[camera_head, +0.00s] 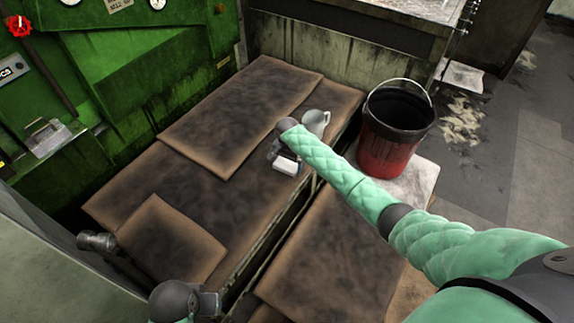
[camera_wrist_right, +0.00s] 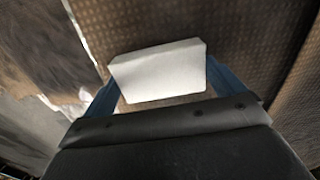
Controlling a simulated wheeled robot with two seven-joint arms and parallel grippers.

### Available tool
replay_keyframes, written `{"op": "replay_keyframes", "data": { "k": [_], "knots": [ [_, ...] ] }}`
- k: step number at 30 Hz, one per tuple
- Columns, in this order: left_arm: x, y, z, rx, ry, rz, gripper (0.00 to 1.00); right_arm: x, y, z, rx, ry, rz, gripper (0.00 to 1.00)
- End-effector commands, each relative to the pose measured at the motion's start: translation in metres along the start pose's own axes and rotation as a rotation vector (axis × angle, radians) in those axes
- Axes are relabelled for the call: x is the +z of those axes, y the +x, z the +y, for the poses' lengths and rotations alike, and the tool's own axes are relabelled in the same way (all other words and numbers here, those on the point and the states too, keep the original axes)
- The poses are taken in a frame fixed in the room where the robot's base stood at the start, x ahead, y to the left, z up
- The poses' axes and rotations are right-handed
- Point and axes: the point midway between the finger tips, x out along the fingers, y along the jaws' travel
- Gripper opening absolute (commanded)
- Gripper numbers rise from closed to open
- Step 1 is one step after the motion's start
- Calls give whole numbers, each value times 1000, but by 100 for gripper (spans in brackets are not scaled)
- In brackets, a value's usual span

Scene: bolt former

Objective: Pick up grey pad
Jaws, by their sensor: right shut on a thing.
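The grey pad (camera_head: 287,166), a small pale block, is at my right gripper (camera_head: 284,157), over the brown padded bench top. In the right wrist view the pad (camera_wrist_right: 158,73) sits between the two blue fingers, which are shut on its sides. Its pale face fills the gap between them. I cannot tell whether the pad still touches the bench. Part of my left arm shows at the bottom of the head view, with a dark grey end (camera_head: 183,302); its fingers cannot be made out.
A pale mug (camera_head: 316,121) stands just beyond my right wrist. A red and black bucket (camera_head: 390,140) with a wire handle stands to the right. Brown mats (camera_head: 240,115) cover the bench (camera_head: 125,195). A green machine (camera_head: 130,75) rises behind. A grey hammer-like part (camera_head: 97,242) is at left.

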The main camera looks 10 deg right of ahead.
Motion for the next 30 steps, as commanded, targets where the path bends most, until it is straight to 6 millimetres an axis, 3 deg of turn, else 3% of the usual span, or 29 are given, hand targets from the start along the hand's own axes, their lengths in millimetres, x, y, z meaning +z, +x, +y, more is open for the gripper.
{"op": "replay_keyframes", "data": {
  "k": [5, 10, 21, 30],
  "knots": [
    [-1, 3, 1, 3, 1, 8, 36, 0, -12, -1, -3, 0, 1, 73],
    [-3, 13, 5, 14, 7, 23, 36, 0, -42, -1, -4, -1, 2, 73],
    [-9, 36, 16, 43, 23, 72, 36, -56, -86, 56, 0, 2, 2, 73],
    [-12, 45, 23, 56, 35, 95, 36, -80, -106, 80, 0, 0, 1, 73]
  ]
}}
